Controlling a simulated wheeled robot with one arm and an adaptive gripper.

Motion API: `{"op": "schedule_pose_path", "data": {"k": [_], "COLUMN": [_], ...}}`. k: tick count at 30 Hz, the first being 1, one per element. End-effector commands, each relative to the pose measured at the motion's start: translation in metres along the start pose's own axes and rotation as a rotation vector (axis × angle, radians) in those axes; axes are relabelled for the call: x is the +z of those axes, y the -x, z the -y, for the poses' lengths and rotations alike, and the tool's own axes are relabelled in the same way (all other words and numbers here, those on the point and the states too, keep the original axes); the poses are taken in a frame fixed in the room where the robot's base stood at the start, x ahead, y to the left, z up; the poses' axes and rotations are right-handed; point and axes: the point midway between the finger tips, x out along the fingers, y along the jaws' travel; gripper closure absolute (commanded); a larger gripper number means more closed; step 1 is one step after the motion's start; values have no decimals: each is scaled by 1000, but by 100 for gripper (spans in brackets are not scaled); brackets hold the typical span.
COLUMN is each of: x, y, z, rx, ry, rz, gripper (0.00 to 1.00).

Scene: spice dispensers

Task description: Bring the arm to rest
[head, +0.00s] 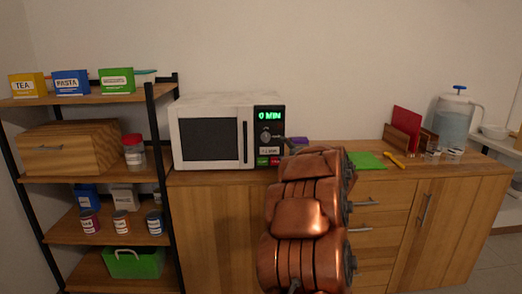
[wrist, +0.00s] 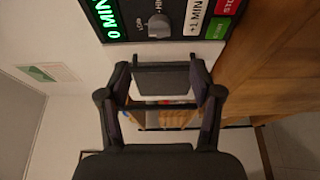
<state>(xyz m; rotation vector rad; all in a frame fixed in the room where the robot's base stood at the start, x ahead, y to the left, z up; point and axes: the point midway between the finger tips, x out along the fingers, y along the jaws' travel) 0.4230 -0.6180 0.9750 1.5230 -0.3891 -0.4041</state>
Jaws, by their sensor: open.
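My gripper (wrist: 160,75) is open in the wrist view, with its two dark fingers apart and nothing seen held between them. It is close to the front of the white microwave (head: 183,107), beside its control panel (wrist: 165,18). The microwave's dark handle (head: 246,135) shows upright on the closed door in the head view. In the head view my copper arm reaches up in front of the cabinet, and most of the gripper is hidden behind it. The panel's display (head: 269,115) reads 0 MIN in green.
A wooden cabinet (head: 215,225) bears the microwave, a green mat (head: 367,161) and a water dispenser (head: 455,117). A shelf (head: 75,182) at left holds colored boxes, a wooden bread box (head: 70,147) and several jars. The space above the counter's right half is mostly clear.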

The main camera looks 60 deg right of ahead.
Motion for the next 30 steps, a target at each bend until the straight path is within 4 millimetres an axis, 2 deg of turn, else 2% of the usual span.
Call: {"op": "schedule_pose_path", "data": {"k": [9,14,18,23,30], "x": [-1,-15,-38,-71,-129], "y": [-1,-8,-16,-14,11], "z": [0,-5,-6,-2,22], "rx": [-2,-25,-80,-151,-289], "ry": [-2,-38,-121,-242,-433], "rz": [3,42,124,228,372], "gripper": [35,35,35,35,35]}}
